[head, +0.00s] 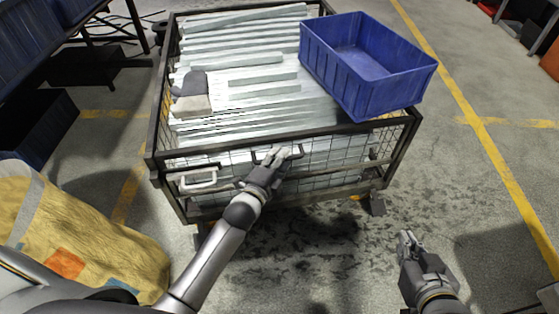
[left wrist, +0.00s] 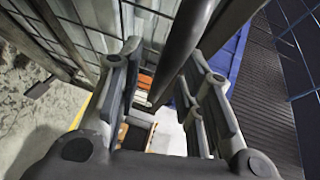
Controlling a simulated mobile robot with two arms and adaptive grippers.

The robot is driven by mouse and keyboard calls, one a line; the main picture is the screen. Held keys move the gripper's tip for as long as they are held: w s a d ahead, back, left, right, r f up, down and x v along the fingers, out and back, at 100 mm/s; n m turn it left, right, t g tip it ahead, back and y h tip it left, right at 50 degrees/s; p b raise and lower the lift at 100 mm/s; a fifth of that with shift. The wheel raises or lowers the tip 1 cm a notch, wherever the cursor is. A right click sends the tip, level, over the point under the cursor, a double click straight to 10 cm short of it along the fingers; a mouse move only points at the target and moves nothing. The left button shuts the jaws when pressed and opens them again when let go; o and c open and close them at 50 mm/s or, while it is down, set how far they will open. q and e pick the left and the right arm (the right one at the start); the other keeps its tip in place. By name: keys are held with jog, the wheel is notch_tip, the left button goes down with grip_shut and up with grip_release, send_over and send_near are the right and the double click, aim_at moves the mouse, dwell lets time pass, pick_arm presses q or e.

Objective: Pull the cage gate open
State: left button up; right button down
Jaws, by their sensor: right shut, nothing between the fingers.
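The cage gate (head: 335,153) is the wire-mesh front side of a dark-framed cage. It looks closed, in line with the cage front. A dark pull handle (head: 297,150) sits near the top of the gate, partly hidden by my left gripper (head: 272,158). A pale latch-like bracket (head: 198,179) shows at the front's left part. In the left wrist view my left gripper (left wrist: 160,95) has its fingers apart, with a dark bar (left wrist: 182,45) running between them. Contact with the bar cannot be told. My right gripper (head: 406,238) is shut and empty, low on the right, away from the cage.
The cage holds long galvanized bars (head: 245,55), grey gloves (head: 190,84) and a blue crate (head: 365,75) at its right. A yellow sack (head: 90,235) stands at lower left. Dark shelving with blue bins is at far left. The floor in front of the cage and to its right is clear.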

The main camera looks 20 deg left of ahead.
pick_arm(q)
jog(key=shift+w, duration=0.1)
grip_shut()
dwell(0.6)
